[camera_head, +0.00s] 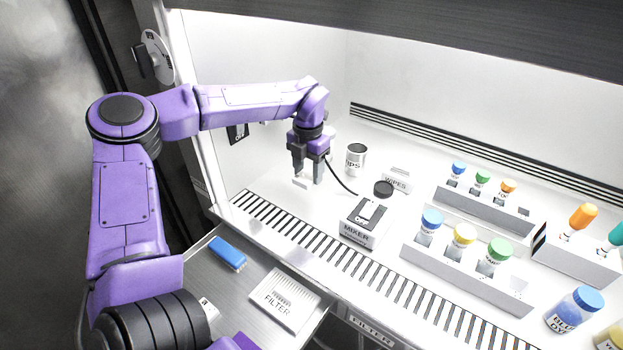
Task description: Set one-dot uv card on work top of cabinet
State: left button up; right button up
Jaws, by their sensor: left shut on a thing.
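My left gripper (306,175) reaches in over the left part of the white work top (258,188) of the cabinet, fingers pointing down. It is shut on a small white flat piece (301,183), which seems to be the uv card. Its dot marking is too small to make out. The piece is at or very near the work top surface; I cannot tell if it touches. My right gripper is not in view.
A cup of tips (356,157), a wipes box (396,182) and a mixer (362,225) stand right of the gripper. Racks with capped bottles (464,235) are further right. A slotted grille (345,270) runs along the front. A filter (284,298) and blue block (227,252) lie outside.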

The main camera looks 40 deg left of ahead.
aim_at(310, 191)
pick_arm(q)
jog(key=w+f, duration=0.1)
jog(key=a+f, duration=0.1)
jog(key=shift+w+a+f, duration=0.1)
jog(key=shift+w+f, duration=0.2)
jog(key=shift+w, duration=0.1)
jog(key=shift+f, duration=1.7)
jog(key=o, duration=1)
notch_tip(310, 191, up, 12)
jog(key=shift+r, duration=0.2)
